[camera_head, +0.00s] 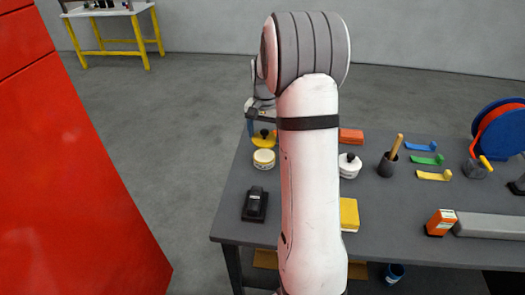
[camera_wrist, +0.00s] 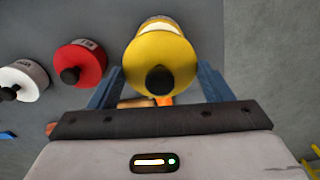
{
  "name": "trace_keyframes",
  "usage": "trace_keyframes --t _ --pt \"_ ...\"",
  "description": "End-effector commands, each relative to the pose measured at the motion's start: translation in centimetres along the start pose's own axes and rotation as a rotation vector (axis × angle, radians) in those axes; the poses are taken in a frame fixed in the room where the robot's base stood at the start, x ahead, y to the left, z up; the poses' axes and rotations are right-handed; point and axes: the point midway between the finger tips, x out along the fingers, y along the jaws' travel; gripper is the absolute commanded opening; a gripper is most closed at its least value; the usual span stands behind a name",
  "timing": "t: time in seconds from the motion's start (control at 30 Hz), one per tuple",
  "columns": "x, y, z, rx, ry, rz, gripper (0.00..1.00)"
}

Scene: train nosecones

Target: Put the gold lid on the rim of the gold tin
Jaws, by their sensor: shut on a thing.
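The gold lid (camera_wrist: 160,48), round with a black knob, is between the two blue fingers of my gripper (camera_wrist: 161,76) in the wrist view. The gripper is shut on it. In the head view the gold lid (camera_head: 264,139) shows just behind the gold tin (camera_head: 264,161), a short, round, pale tin with a yellow band. The lid looks held above the table, apart from the tin; the exact height is hard to tell. In the wrist view a pale rim, seemingly the tin (camera_wrist: 160,22), shows past the lid's far edge. My arm hides part of the table.
A white tin with a black knob (camera_head: 349,165) stands to the right; a red tin (camera_wrist: 82,62) shows in the wrist view. A black device (camera_head: 255,205) sits in front of the gold tin. A mortar (camera_head: 388,165) and coloured hooks lie farther right. The table's left edge is close.

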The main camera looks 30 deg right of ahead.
Motion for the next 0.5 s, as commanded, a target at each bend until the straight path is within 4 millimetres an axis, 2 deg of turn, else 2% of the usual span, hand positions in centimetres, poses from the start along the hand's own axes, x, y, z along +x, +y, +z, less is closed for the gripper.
trace_keyframes --t 0.1,0.27,0.5 --pt "1.7 0.0 0.1 0.0 -0.002 0.001 0.51" --pt "2.9 0.0 0.0 -0.001 -0.001 0.0 0.51" --pt "6.0 0.0 0.1 -0.001 -0.003 0.001 0.51"
